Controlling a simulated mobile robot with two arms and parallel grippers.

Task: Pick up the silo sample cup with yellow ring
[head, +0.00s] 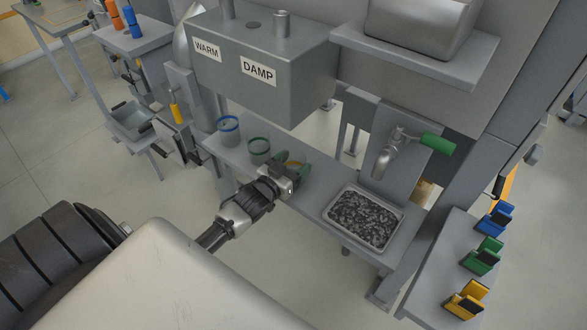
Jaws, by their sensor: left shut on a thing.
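The sample cup with the yellow ring (297,169) stands at the right end of a row of cups on the grey shelf. It is mostly hidden behind my left gripper, and only part of its rim shows. I cannot tell whether the cup's base is touching the shelf. My right gripper is not in view.
A green-ringed cup (259,149) stands close to the left of my gripper, with a blue-ringed cup (228,128) beyond it. A tray of dark granules (331,212) sits to the right. The WARM/DAMP box (270,95) hangs above the shelf.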

